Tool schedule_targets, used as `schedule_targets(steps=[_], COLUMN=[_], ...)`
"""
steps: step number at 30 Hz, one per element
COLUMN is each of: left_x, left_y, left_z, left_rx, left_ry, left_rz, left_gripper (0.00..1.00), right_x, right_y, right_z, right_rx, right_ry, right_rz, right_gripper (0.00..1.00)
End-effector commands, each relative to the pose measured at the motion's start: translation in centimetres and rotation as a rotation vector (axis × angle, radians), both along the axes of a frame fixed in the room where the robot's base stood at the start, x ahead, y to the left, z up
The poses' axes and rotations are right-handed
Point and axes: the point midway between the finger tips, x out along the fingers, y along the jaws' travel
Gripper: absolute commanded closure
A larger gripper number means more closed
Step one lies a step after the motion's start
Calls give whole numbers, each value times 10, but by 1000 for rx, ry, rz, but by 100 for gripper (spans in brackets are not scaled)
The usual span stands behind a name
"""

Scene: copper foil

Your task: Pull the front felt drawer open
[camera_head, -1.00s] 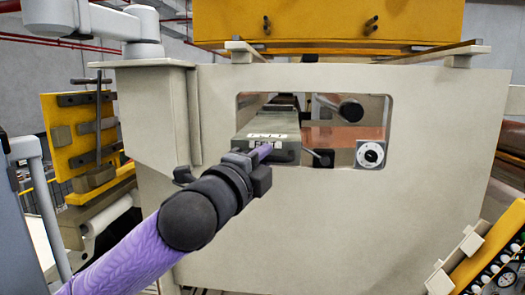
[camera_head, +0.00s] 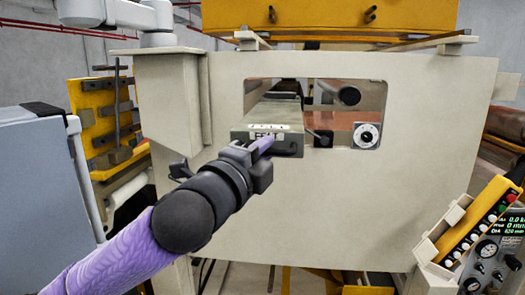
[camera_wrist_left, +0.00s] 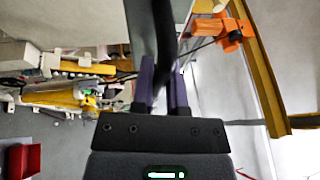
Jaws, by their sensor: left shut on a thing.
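The felt drawer (camera_head: 272,113) is a grey-green box with a white label on its front. It sticks out through the left part of the window in the big beige machine. My left gripper (camera_head: 262,147) is at the drawer's front and shut on its dark handle (camera_head: 288,149); the gripper covers part of the front. In the left wrist view, the purple fingers (camera_wrist_left: 163,92) stand on either side of a dark bar, and the drawer's grey body (camera_wrist_left: 143,22) lies beyond. My right gripper is not in view.
The beige machine front (camera_head: 330,205) surrounds the window. A round dial (camera_head: 366,135) and a dark roller end (camera_head: 348,96) are right of the drawer. A yellow control panel (camera_head: 482,225) stands at lower right, a grey cabinet (camera_head: 40,190) at left.

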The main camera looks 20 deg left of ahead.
Motion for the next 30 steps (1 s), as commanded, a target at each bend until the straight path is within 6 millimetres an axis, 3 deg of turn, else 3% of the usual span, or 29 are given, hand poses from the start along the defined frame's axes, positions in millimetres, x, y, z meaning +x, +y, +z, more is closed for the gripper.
schedule_targets(steps=[3, 4, 9, 17, 22, 26, 27, 30], left_x=[0, 0, 0, 0, -19, -53, -56, -70], left_y=[0, 0, 0, 0, 3, 6, 7, 9], left_z=[-1, -1, 0, 0, -6, -16, -20, -23], left_rx=[-1, -1, 0, 0, 2, 6, -1, -1], left_ry=[2, 2, 1, 0, -2, -4, -10, -9], left_rz=[0, 0, 0, 0, 0, 2, 1, 1], left_gripper=[100, 81, 47, 47, 47, 47, 47, 47], right_x=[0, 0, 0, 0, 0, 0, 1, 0], right_y=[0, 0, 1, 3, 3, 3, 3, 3], right_z=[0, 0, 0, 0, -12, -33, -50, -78], right_rx=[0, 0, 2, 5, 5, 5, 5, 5], right_ry=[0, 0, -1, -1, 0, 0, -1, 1], right_rz=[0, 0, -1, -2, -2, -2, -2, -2], right_gripper=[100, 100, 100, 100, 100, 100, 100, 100])
